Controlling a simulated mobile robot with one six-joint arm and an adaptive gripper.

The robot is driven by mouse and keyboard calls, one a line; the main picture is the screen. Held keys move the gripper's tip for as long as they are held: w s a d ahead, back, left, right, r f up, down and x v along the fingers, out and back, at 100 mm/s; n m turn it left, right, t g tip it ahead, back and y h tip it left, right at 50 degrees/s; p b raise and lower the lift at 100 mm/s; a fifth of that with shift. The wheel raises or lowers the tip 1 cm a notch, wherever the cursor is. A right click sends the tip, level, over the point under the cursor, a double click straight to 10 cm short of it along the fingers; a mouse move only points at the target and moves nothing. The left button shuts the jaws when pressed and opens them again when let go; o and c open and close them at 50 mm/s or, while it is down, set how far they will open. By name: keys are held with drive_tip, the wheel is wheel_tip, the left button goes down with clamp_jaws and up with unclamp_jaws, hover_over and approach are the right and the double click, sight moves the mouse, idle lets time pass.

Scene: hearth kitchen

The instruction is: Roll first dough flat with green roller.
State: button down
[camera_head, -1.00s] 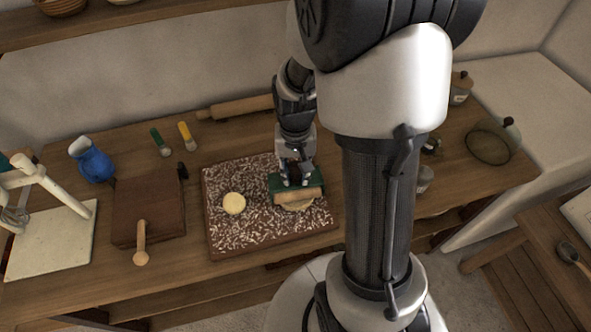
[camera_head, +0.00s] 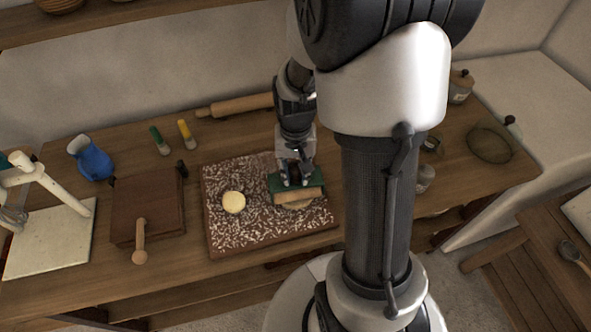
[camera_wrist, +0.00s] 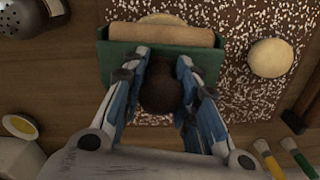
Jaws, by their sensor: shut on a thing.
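The green roller (camera_head: 281,186) has a green body, a wooden cylinder and a dark knob. My gripper (camera_head: 297,181) is shut on the roller's knob, seen from above in the wrist view (camera_wrist: 163,72). The roller rests over a pale, flattened dough (camera_head: 301,206) on the right half of the floured board (camera_head: 235,240). The roller covers most of this dough; only an edge shows, also in the wrist view (camera_wrist: 162,18). A second dough, a round pale ball (camera_head: 234,202), sits apart on the board's left half; it also shows in the wrist view (camera_wrist: 270,58).
A long rolling pin (camera_head: 238,106) lies behind the board. Green (camera_head: 160,142) and yellow (camera_head: 187,134) handled tools lie at the back left. Jars stand right.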

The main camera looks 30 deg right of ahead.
drive_tip(key=shift+f, duration=0.15)
drive_tip(key=shift+w+d, duration=0.2)
drive_tip(key=shift+w, duration=0.3)
drive_tip(key=shift+w+d+f, duration=0.1)
drive_tip(key=shift+w+d, duration=0.1)
drive_tip(key=shift+w, duration=0.25)
drive_tip(key=shift+s+a+f, duration=0.1)
drive_tip(key=shift+s+a, duration=0.15)
drive_tip(key=shift+s, duration=0.4)
drive_tip(key=shift+s+a+r, duration=0.1)
drive_tip(key=shift+s+a, duration=0.2)
drive_tip(key=shift+s, duration=0.35)
drive_tip(key=shift+s+a+f, duration=0.1)
drive_tip(key=shift+s+a, duration=0.15)
drive_tip(key=shift+s, duration=0.4)
wheel_tip(320, 180, up, 7)
drive_tip(key=p, duration=0.6)
